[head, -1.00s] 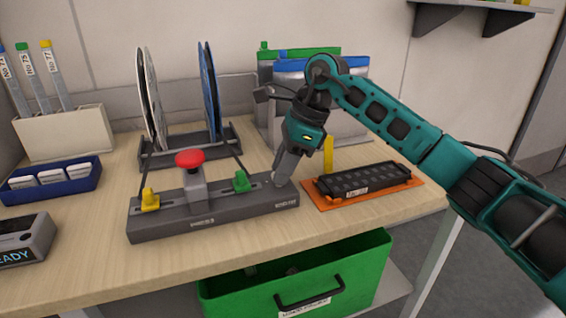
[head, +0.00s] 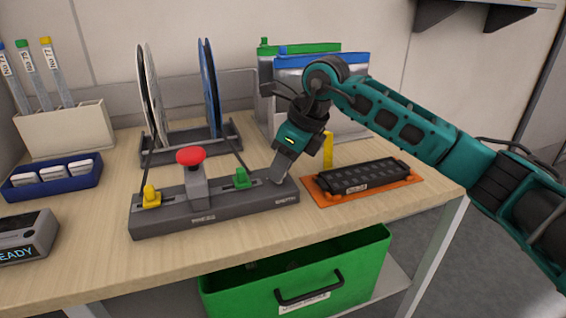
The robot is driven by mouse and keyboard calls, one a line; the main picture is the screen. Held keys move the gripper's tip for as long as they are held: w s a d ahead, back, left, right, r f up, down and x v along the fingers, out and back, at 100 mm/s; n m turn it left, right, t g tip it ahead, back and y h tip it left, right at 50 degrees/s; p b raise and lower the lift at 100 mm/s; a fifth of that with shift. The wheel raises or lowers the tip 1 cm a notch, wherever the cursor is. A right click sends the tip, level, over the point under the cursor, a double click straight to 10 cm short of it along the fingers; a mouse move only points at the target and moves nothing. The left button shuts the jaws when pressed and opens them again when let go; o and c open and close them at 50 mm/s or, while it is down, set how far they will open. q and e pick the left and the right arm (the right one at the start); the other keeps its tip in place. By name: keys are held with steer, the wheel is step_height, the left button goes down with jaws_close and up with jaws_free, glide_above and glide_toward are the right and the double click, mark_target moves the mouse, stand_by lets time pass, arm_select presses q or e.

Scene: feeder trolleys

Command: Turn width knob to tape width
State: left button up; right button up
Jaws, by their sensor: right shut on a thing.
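A long dark grey fixture (head: 225,212) lies on the wooden bench. It carries a red push button (head: 190,156), a yellow clip (head: 151,197) at its left and a green clip (head: 241,178) toward its right. Small lettering on its front right end is too blurred to read surely. My right gripper (head: 277,177) is tilted down at the fixture's right end, its jaws shut on the width knob there. The knob is hidden by the fingers, so its setting cannot be read. My left gripper is out of view.
An orange mat with a black ribbed block (head: 362,178) lies just right of the gripper. A yellow post (head: 328,150) stands behind it. Tape reels (head: 209,90) stand in a rack behind the fixture. A green bin (head: 345,268) sits below the bench edge.

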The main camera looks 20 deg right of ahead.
stand_by(0.3)
steer(key=o, duration=1.1)
steer(key=shift+c, duration=0.2)
arm_select(q)
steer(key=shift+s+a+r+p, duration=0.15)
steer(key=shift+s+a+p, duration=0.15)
steer(key=shift+p, duration=0.35)
arm_select(e)
steer(key=v, duration=1.3)
steer(key=shift+a, duration=0.1)
